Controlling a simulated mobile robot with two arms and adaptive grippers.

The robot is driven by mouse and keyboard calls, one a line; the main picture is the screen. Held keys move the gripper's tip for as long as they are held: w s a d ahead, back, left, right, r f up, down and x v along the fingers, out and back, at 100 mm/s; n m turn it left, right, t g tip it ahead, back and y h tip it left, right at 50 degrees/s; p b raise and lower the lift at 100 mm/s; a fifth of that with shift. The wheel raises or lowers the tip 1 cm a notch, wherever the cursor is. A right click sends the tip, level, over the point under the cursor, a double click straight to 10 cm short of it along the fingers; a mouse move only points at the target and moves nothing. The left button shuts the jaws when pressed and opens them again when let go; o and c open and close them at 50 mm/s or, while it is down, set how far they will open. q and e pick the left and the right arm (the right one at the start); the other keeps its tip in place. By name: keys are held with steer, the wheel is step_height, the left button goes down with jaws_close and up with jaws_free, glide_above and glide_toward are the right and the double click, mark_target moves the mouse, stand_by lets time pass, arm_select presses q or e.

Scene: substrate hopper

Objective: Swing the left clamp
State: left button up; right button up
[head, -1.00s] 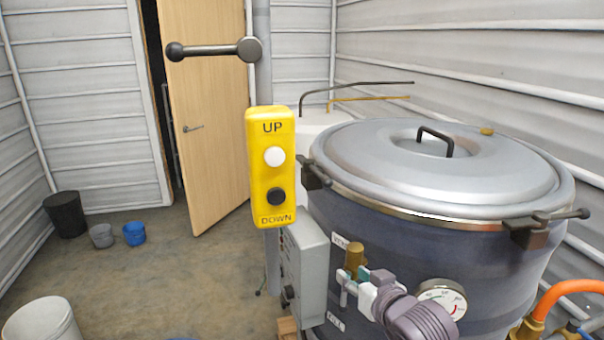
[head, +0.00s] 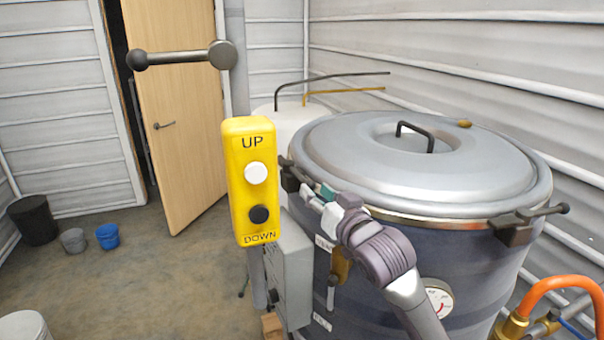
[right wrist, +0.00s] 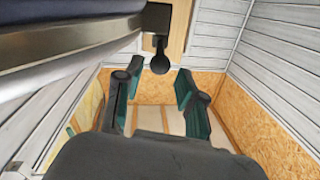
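The left clamp (head: 291,179) is a dark block with a short handle at the left side of the kettle's rim. The grey domed lid (head: 370,165) is on the kettle (head: 470,260). My right gripper (head: 314,194) is just to the right of the left clamp and partly covers its surroundings. In the right wrist view the clamp (right wrist: 158,20) and its round-ended handle (right wrist: 160,62) lie ahead, beyond the fingertips. My right gripper (right wrist: 155,88) is open with nothing between its fingers. My left gripper is not in view.
A second clamp (head: 520,224) is at the rim's right. The yellow UP/DOWN control box (head: 252,205) stands left of the kettle. A gauge (head: 438,300), a brass valve (head: 340,265) and an orange hose (head: 550,285) are low in front. Open floor lies left.

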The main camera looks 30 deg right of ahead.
mark_target(302, 176)
steer(key=w, duration=0.2)
steer(key=w+p, duration=0.1)
steer(key=w, duration=0.1)
steer(key=w+d, duration=0.1)
steer(key=w, duration=0.1)
steer(key=shift+w+p, duration=0.3)
steer(key=shift+p, duration=0.1)
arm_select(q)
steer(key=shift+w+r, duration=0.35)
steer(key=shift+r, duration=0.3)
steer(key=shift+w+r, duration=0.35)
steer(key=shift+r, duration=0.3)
arm_select(e)
steer(key=shift+w+f, duration=0.15)
steer(key=shift+w, duration=0.4)
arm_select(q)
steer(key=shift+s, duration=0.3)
arm_select(e)
jaws_close()
